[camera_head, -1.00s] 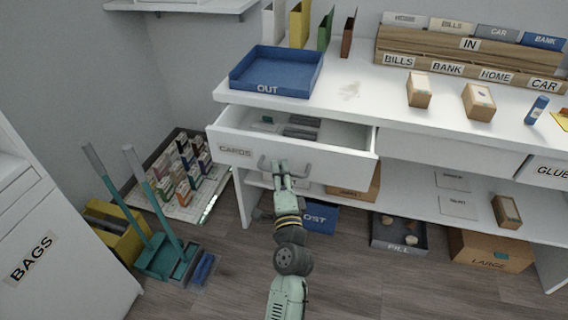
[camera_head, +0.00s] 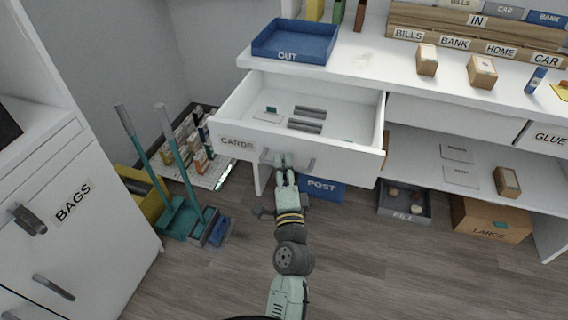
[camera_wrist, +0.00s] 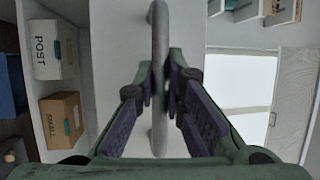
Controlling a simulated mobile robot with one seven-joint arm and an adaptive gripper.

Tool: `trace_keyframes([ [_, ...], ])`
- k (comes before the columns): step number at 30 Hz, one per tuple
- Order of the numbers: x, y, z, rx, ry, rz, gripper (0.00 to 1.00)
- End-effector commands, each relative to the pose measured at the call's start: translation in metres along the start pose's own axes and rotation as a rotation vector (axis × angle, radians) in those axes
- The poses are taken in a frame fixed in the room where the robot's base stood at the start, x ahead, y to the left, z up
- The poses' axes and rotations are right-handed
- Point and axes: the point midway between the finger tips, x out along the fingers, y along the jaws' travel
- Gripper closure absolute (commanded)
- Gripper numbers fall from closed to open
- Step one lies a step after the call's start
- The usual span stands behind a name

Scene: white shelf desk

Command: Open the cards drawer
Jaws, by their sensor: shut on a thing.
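The cards drawer (camera_head: 340,164) is a white drawer labelled CARDS at the left of the desk, and it stands well out from the desk. Dark grey bars and small card-like items lie on its floor. Its grey bar handle (camera_head: 310,165) is on the front face and also shows in the wrist view (camera_wrist: 159,30). My gripper (camera_head: 284,170) is at the handle, and in the wrist view its two fingers (camera_wrist: 161,88) are closed around the bar. The fingers hide part of the handle in the head view.
A blue OUT tray (camera_head: 294,42) stands on the desk above the drawer. A broom and dustpan (camera_head: 178,215) stand at left, near a white BAGS cabinet (camera_head: 75,235). The floor in front is clear.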

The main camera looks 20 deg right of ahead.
Motion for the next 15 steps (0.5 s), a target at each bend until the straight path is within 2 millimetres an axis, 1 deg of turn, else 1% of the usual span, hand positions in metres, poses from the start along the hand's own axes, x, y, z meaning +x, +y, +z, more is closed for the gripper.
trace_keyframes([
  [10, -0.0004, 0.0001, -0.0004, -0.002, 0.001, 0.0, 1.0],
  [11, -0.0004, 0.0001, -0.0004, -0.002, 0.001, 0.0, 0.89],
  [15, -0.0003, 0.0, -0.0003, -0.001, 0.001, 0.0, 0.8],
])
